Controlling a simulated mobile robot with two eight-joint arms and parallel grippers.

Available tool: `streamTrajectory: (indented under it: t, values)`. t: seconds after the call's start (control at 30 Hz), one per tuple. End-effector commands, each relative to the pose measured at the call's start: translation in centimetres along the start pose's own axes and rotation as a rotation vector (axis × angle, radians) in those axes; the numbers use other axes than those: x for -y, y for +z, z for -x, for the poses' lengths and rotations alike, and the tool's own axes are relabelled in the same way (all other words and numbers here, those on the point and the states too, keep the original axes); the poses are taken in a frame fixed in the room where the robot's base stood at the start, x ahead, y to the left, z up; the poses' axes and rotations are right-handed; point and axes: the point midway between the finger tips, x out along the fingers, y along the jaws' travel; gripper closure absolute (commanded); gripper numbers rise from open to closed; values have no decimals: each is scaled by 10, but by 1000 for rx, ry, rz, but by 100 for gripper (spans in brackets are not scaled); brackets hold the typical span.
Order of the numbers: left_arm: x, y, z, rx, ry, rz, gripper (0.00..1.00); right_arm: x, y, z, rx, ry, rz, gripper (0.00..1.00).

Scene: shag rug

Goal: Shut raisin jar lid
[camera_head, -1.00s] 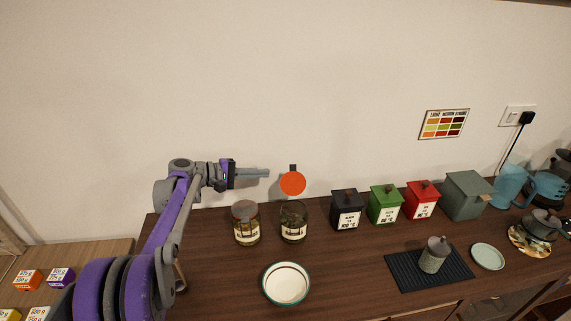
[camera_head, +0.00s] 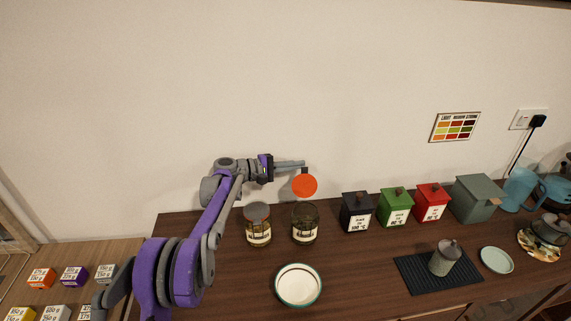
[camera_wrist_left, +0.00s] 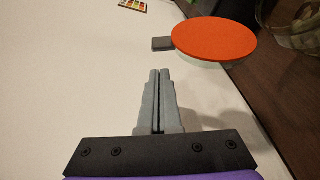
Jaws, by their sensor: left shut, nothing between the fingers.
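The open glass jar (camera_head: 305,228) stands on the counter with its round orange lid (camera_head: 304,186) raised above its back side. Its label is too small to read. In the left wrist view the lid (camera_wrist_left: 214,43) has a small grey tab (camera_wrist_left: 162,44) at its edge, and part of a glass jar (camera_wrist_left: 290,28) shows at top right. My left gripper (camera_head: 303,163) is shut and empty, just above and behind the raised lid in the head view. In the left wrist view the closed fingertips (camera_wrist_left: 158,72) are apart from the lid and tab. My right gripper is out of view.
A second, closed jar (camera_head: 258,227) stands just left of the open one. Black (camera_head: 357,213), green (camera_head: 395,208) and red (camera_head: 432,204) canisters stand to the right. A white bowl (camera_head: 298,286) lies in front. The wall (camera_head: 330,90) is close behind.

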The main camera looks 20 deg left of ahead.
Motion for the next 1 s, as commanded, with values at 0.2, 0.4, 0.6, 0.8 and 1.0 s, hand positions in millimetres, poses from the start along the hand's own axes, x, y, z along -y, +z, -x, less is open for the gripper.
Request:
streamTrajectory:
  t: [0.2, 0.4, 0.6, 0.8, 1.0]
  values:
    - [1, 19, 7, 0, -1, 0, 100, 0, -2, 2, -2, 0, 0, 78]
    - [1, 23, 9, 0, -1, 0, 100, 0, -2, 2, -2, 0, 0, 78]
    - [1, 23, 9, 0, -1, 0, 100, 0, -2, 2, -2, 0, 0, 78]
    - [1, 25, 6, 0, 4, -11, 100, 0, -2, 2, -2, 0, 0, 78]
    - [1, 32, 0, 0, 16, -49, 100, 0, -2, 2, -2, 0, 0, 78]
